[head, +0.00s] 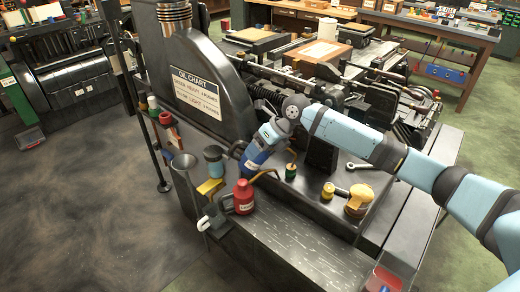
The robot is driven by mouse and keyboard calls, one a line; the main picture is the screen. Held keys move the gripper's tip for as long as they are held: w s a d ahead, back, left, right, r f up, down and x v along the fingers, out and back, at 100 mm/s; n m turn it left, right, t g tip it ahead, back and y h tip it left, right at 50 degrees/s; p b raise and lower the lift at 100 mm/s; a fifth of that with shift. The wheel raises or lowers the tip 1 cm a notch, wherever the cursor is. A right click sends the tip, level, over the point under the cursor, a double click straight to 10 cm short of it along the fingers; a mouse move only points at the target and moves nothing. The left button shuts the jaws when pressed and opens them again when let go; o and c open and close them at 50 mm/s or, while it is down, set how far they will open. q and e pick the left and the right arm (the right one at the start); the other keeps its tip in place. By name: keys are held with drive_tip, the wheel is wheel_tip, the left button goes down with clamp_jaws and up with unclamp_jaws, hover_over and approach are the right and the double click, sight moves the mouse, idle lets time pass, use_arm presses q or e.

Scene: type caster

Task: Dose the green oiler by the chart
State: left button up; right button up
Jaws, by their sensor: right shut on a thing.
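The green oiler (291,172), a small green cup with a brass top, stands on the dark machine bed. The red can (243,198) has a white label and a thin curved brass spout reaching right toward the green oiler; I cannot tell if they touch. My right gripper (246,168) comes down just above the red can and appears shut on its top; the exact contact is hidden. The oil chart (195,92) is on the dark housing, with a heavy line and a light line; its small print is unclear. My left gripper is not in view.
A blue-grey cup (214,161), a yellow block (210,187) and a grey funnel (184,163) are left of the red can. A red tray (383,280) is at the front right.

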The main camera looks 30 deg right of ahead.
idle(0.3)
drive_tip(key=shift+r, duration=0.25)
drive_tip(key=shift+r+p, duration=0.7)
drive_tip(key=shift+r, duration=0.15)
drive_tip(key=shift+f, duration=0.1)
drive_tip(key=shift+f, duration=0.3)
drive_tip(key=shift+f, duration=0.1)
